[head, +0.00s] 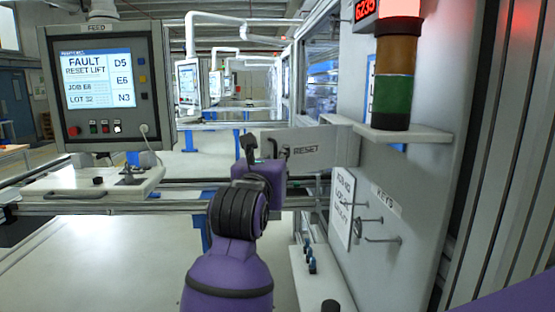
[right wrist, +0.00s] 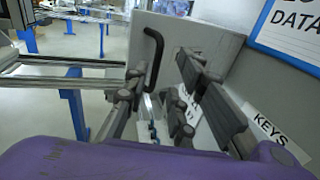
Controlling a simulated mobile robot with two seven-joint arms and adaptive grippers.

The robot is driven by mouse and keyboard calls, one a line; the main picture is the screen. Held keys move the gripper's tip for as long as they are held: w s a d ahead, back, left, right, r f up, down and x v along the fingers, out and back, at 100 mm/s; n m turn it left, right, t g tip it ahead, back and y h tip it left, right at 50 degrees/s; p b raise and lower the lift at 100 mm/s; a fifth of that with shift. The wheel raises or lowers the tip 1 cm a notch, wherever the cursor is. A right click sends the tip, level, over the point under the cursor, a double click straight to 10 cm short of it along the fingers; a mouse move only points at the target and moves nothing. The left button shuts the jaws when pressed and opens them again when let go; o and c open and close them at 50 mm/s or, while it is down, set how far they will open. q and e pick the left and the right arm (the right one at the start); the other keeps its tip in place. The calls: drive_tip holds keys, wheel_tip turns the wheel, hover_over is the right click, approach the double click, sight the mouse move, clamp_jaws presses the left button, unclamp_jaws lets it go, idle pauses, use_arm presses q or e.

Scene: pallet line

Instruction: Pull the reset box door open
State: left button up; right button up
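The grey reset box (head: 335,143), labelled RESET, sticks out from the wall panel in the middle of the head view. Its face (right wrist: 205,40) also shows in the right wrist view, with a black bar handle (right wrist: 158,50) near the left edge. I cannot tell whether the door is fully shut. My right gripper (right wrist: 162,82) is open and empty, its two fingers apart. The handle appears beyond and between the fingertips, with no visible contact. In the head view my purple wrist hides most of this gripper. My left gripper is not in view.
A FAULT screen (head: 97,78) stands at the left. A stack light (head: 394,75) on a shelf (head: 405,135) is right of the box. Below are key hooks (head: 380,238), a notice (head: 341,207) and a ledge with blue-topped items (head: 309,257). Rails cross at left.

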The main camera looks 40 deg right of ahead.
drive_tip(key=v, duration=0.8)
drive_tip(key=shift+a+r, duration=0.1)
